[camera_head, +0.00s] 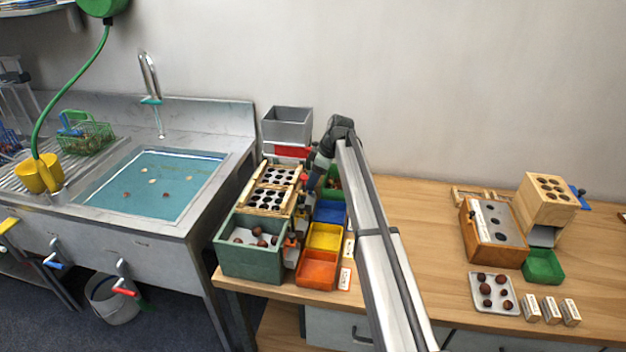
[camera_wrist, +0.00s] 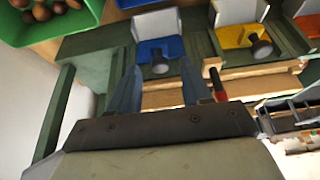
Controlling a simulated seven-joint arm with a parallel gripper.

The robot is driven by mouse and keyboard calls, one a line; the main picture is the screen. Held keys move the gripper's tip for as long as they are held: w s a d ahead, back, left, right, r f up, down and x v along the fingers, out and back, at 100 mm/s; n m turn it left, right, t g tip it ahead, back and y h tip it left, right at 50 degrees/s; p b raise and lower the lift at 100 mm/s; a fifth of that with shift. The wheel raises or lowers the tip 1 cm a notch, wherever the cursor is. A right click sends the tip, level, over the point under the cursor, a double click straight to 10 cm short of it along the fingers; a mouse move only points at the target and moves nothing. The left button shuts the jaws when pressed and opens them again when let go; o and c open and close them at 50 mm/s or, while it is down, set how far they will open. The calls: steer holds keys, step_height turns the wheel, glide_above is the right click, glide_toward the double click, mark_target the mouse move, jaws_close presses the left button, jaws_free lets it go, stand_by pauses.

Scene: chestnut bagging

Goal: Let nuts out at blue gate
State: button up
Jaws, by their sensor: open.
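My gripper (camera_wrist: 160,72) is open, with one finger on each side of the knob in that picture. I cannot tell whether the fingers touch it. In the head view, my gripper (camera_head: 310,180) is at the sorter, partly hidden behind my own arm. The blue bin (camera_head: 330,212) stands beside the sorter, between the green and yellow bins. The sorter's perforated wooden screens (camera_head: 272,188) are left of the gripper. No nuts show at the blue gate.
A yellow gate (camera_wrist: 240,37) with its own knob is right of the blue one. A green bin (camera_wrist: 88,18) holding nuts is at upper left. A red-tipped rod (camera_wrist: 216,85) stands close to the right finger. The yellow bin (camera_head: 325,237) and orange bin (camera_head: 316,270) line the front.

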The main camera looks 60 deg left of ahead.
steer(key=shift+s+a+f, duration=0.15)
steer(key=shift+f, duration=0.4)
steer(key=shift+c, duration=0.3)
jaws_close()
